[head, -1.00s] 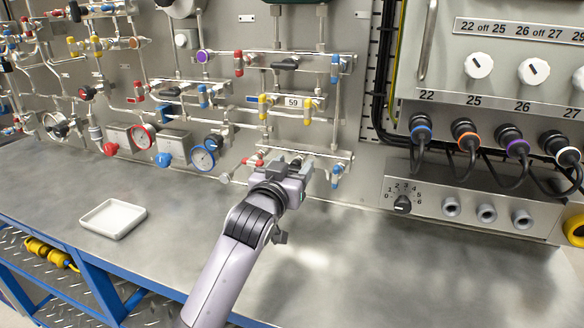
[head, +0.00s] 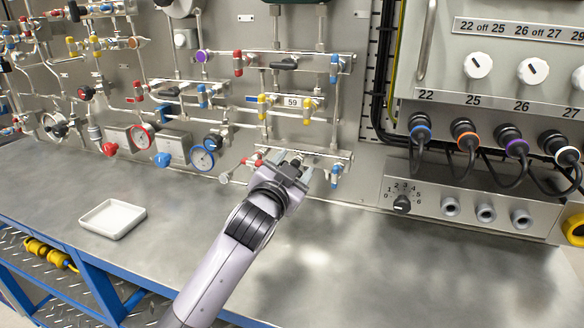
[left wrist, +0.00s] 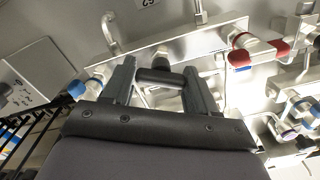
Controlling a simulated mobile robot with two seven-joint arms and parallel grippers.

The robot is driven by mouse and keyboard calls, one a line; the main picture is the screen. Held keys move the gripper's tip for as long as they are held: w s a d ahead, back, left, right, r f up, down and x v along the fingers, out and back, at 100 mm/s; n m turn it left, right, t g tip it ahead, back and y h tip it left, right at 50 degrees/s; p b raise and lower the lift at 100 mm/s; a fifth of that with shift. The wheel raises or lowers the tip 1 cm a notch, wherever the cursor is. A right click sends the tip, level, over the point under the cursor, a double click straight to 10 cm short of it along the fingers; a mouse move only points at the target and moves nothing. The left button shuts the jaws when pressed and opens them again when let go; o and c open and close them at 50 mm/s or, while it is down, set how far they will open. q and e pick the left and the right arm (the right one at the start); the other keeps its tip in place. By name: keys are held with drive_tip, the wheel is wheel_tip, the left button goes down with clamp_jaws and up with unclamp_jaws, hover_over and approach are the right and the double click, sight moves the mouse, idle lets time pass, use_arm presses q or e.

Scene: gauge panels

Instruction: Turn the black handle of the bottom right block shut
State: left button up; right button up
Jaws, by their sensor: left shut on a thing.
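The bottom right block (head: 338,157) is a pale metal bar on the panel, with a red lever on its left and a blue one on its right. It also shows in the left wrist view (left wrist: 205,40), where red is on the right and blue on the left. Its black handle (left wrist: 160,76) lies between the two fingers of my left gripper (head: 293,168), which is shut on it. In the head view the gripper mostly hides the handle. My right gripper is in neither view.
Above is a block with yellow levers and a "59" label (head: 293,102). A white tray (head: 112,218) lies on the bench (head: 400,270), otherwise mostly clear.

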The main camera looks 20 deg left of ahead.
use_arm(q)
drive_tip(key=m, duration=0.6)
drive_tip(key=shift+f, duration=0.15)
drive_tip(key=m, duration=0.6)
drive_tip(key=shift+d+f, duration=0.1)
drive_tip(key=shift+f, duration=0.05)
idle(0.4)
drive_tip(key=o, duration=1)
drive_tip(key=shift+s, duration=0.1)
drive_tip(key=shift+s+b, duration=0.5)
drive_tip(key=shift+s, duration=3)
